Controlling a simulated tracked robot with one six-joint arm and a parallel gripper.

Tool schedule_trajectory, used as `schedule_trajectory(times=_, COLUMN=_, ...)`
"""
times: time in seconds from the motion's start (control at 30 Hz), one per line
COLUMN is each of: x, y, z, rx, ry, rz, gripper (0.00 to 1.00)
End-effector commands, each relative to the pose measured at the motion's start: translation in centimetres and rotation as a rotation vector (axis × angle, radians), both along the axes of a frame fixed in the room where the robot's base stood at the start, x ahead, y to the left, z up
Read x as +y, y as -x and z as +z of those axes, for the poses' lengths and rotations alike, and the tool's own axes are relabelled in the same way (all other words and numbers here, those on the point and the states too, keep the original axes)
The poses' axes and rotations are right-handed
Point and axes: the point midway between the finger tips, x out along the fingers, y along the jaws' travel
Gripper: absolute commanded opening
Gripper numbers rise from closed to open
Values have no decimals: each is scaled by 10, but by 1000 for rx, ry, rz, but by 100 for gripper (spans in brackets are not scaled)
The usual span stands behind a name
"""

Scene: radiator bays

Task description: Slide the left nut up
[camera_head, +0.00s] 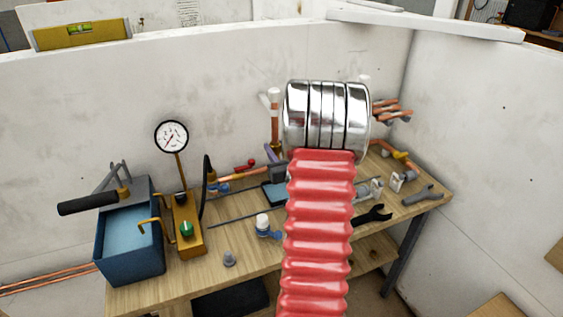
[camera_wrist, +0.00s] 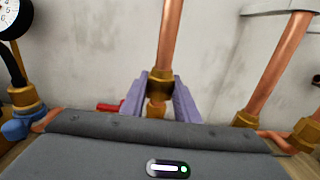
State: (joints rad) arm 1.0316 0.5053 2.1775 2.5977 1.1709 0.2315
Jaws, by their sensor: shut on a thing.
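The left nut (camera_wrist: 160,83), a brass ring on an upright copper pipe (camera_wrist: 172,35), is between my gripper's two lavender fingers (camera_wrist: 159,98) in the wrist view. The fingers are shut on it, one on each side. A short copper-coloured stretch and a brass fitting (camera_wrist: 156,109) show just below the nut. In the head view, the pipe (camera_head: 275,115) stands left of my arm, and one lavender finger (camera_head: 271,152) shows near its lower end. My arm hides most of the grip there.
A second copper pipe (camera_wrist: 280,65) with a brass nut (camera_wrist: 245,119) stands to the right. A pressure gauge (camera_head: 171,137) and a blue tank (camera_head: 130,240) are at the bench's left. Wrenches (camera_head: 372,215) and small fittings lie on the wooden bench (camera_head: 225,275). A white wall is close behind.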

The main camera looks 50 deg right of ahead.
Motion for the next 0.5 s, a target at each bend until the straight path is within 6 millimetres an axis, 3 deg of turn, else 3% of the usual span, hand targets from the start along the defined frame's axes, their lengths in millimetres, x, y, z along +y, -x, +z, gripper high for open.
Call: schedule_trajectory(times=0.5, x=-4, y=2, z=25, rx=-4, ry=3, rz=-9, gripper=12)
